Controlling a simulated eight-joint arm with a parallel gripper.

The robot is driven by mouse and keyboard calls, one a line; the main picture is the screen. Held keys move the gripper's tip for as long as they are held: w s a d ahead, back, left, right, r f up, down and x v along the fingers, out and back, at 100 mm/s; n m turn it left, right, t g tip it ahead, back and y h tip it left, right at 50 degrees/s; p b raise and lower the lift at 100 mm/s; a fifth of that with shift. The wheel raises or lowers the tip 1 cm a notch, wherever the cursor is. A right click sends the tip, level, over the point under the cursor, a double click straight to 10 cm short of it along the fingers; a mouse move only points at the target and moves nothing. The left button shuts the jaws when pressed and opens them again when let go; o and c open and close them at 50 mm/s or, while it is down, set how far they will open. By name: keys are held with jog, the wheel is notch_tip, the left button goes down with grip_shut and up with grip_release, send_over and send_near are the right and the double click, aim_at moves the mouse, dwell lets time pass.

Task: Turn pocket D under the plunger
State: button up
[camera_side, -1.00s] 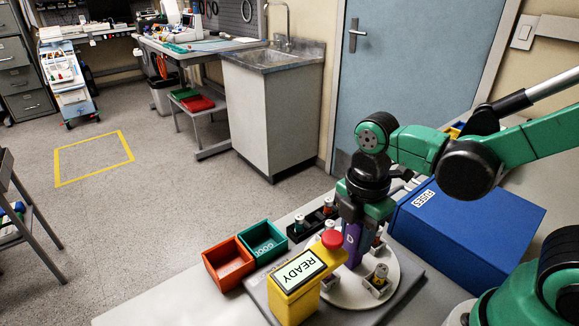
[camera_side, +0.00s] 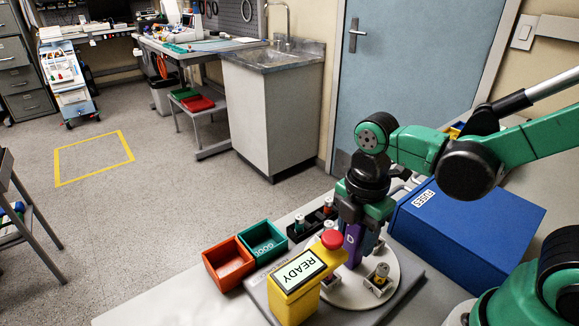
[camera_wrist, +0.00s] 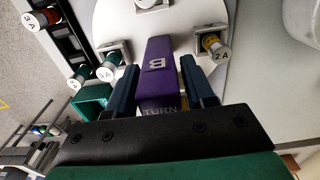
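In the wrist view the handle (camera_wrist: 158,75) shows "B" and "TURN". My gripper (camera_wrist: 161,82) has one finger on each side of it, close against it. Small pockets sit on the disc; one at front right (camera_side: 378,285) holds a fuse. The wrist view shows the "2 A" fuse (camera_wrist: 217,48) and the "5 A" fuse (camera_wrist: 108,68). The yellow press (camera_side: 297,287) reads "READY" and has a red knob (camera_side: 332,239). The plunger tip and pocket beneath are hidden.
A blue "FUSES" box (camera_side: 475,235) stands right of the disc, near my arm. An orange bin (camera_side: 228,263) and green "GOOD" bin (camera_side: 263,242) lie left. A black rack (camera_side: 300,233) with fuses stands behind. The front-left bench strip is bare.

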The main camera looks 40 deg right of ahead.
jog(key=shift+r, duration=2.8)
jog(key=w+d+m+t, duration=0.1)
jog(key=m+t, duration=0.1)
jog(key=m, duration=0.4)
jog(key=w+d+m+t, duration=0.1)
jog(key=m+t, duration=0.1)
jog(key=m, duration=0.4)
jog(key=w+d+r+m+t, duration=0.1)
jog(key=m+t, duration=0.2)
jog(key=m, duration=0.3)
jog(key=shift+w+d+r, duration=0.1)
jog(key=shift+d, duration=0.2)
